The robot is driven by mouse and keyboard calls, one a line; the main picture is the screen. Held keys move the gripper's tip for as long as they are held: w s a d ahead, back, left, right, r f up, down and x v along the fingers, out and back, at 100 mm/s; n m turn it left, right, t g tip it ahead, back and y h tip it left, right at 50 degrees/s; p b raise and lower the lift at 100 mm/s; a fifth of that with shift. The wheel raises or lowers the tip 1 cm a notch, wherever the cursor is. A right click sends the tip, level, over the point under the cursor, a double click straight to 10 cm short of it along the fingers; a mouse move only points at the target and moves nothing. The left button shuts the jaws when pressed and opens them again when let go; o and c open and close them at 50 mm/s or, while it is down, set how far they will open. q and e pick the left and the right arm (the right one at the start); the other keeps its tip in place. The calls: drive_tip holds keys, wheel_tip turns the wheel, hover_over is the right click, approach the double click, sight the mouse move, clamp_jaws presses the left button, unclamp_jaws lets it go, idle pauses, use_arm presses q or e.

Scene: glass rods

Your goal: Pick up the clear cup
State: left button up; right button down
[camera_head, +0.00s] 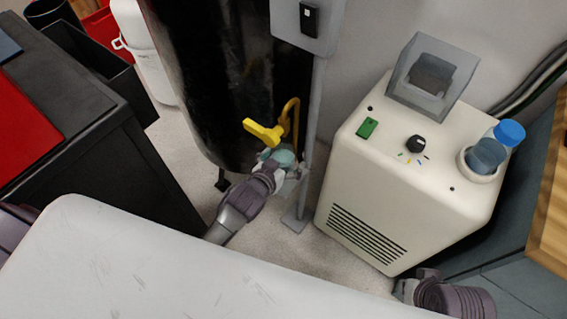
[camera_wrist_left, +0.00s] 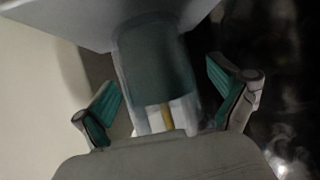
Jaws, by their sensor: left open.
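My left gripper (camera_head: 283,168) reaches past the white surface, low beside the dark tank and below its yellow tap handle (camera_head: 264,132). In the left wrist view my left gripper (camera_wrist_left: 166,98) is open, its two teal-padded fingers apart. A translucent grey-green, cup-like shape (camera_wrist_left: 155,62) shows between and beyond the fingers. It is probably the clear cup, but I cannot be sure, nor tell whether a finger touches it. In the head view the gripper and handle crowd this spot. My right gripper (camera_head: 404,290) is partly visible at the lower right; its fingers are unclear.
The dark tank (camera_head: 205,75) and a grey pole (camera_head: 316,120) stand close to my left gripper. A cream machine (camera_head: 350,185) with a grey hopper (camera_head: 430,78) and a blue-capped bottle (camera_head: 487,154) is at right. A black cabinet (camera_head: 90,130) is at left.

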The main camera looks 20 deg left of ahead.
use_arm(q)
drive_tip(key=c, duration=1.4)
drive_tip(key=shift+o, duration=0.2)
drive_tip(key=shift+r, duration=0.15)
